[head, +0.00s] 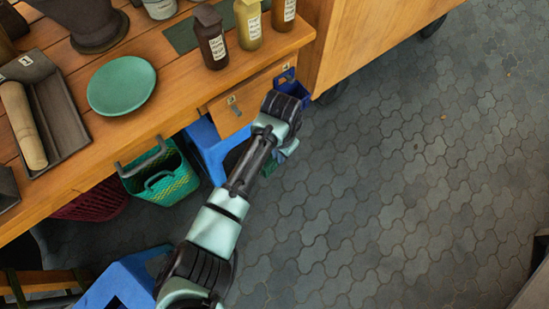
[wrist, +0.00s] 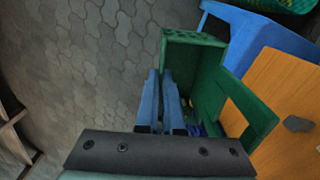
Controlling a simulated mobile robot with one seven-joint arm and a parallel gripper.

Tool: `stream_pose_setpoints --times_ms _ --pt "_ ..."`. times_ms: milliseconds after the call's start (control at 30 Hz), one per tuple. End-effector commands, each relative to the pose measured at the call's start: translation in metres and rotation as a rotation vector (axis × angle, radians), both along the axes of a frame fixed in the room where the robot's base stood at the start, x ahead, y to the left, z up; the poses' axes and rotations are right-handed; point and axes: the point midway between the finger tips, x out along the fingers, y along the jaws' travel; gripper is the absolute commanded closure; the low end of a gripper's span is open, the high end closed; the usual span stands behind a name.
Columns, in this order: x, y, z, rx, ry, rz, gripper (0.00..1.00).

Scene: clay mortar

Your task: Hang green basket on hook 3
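The green basket (wrist: 195,55) is a dark green box with a tall back plate that has a square opening. In the wrist view, my gripper's (wrist: 166,85) two blue-grey fingers stand close together on either side of its left wall and appear shut on it. In the head view, only a small part of the basket (head: 268,165) shows below my gripper (head: 284,150); my arm hides the rest. A dark hook (wrist: 298,124) sticks out of the wooden front, right of the back plate. It also shows in the head view (head: 237,110), under a label too small to read.
A blue basket (head: 294,88) hangs on the bench front beyond my wrist. A blue stool (head: 208,145) and a teal basket (head: 168,178) are under the bench. Bottles and a green plate (head: 121,86) stand on the bench top.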

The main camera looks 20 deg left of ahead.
Motion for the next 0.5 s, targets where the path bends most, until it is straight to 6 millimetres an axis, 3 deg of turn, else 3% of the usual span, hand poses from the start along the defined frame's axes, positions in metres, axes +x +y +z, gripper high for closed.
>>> stream_pose_setpoints --times_ms 200,500 --pt "-0.005 0.011 -0.007 0.000 -0.002 -0.012 1.00" --pt "0.003 0.022 -0.011 0.002 -0.002 -0.011 1.00"
